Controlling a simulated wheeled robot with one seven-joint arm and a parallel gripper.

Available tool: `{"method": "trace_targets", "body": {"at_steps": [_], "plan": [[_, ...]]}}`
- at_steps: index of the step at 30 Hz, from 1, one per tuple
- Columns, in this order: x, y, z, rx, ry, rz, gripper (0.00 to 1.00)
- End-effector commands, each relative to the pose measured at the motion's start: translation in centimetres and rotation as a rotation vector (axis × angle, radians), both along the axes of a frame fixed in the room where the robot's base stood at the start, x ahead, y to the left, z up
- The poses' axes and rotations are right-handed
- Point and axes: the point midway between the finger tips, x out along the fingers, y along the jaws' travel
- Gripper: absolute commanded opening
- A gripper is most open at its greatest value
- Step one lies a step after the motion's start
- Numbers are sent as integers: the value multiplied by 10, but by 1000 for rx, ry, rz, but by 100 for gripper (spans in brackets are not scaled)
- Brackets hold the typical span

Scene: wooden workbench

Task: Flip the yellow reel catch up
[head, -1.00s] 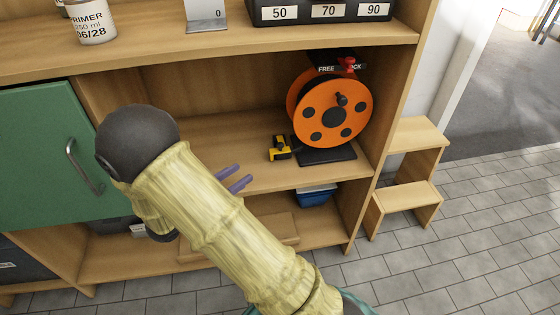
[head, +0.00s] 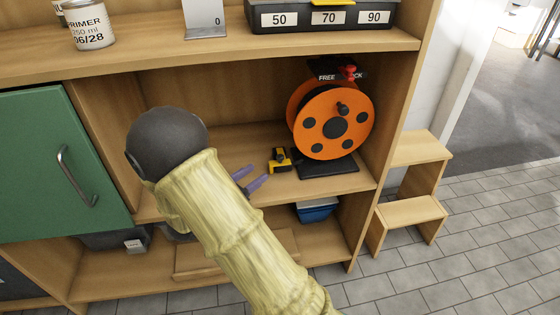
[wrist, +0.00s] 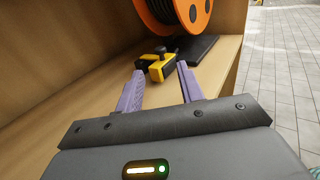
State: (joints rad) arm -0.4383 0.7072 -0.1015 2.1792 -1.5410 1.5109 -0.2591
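A small yellow-and-black piece (head: 279,160) lies on the middle shelf, left of the reel's black base. It also shows in the wrist view (wrist: 156,66), beyond and between my fingertips. The orange reel (head: 311,130) stands upright on its base. A red lever (head: 349,73) sits on top, at the right of a black plate marked FREE and, partly hidden, LOCK. I see no other yellow part on the reel. My gripper (head: 257,175) is just left of the yellow piece; its purple fingers (wrist: 160,74) are apart with nothing held. I cannot tell whether they touch it.
The shelf board above (head: 240,55) and the right side panel (head: 393,110) enclose the reel. A green door (head: 40,170) is at left. A blue box (head: 317,214) sits on the shelf below. A wooden step stool (head: 415,210) stands at right.

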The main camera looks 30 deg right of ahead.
Motion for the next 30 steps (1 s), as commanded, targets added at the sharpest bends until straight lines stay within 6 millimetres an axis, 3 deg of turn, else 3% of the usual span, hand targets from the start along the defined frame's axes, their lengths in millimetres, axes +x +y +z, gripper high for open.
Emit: {"method": "trace_targets", "body": {"at_steps": [16, 21, 29, 30], "plan": [[31, -89, -3, 1, -3, -4, 38], [36, -100, -1, 0, -1, -2, 38], [36, -101, 0, 0, 0, 0, 38], [36, -101, 0, 0, 0, 0, 32]]}}
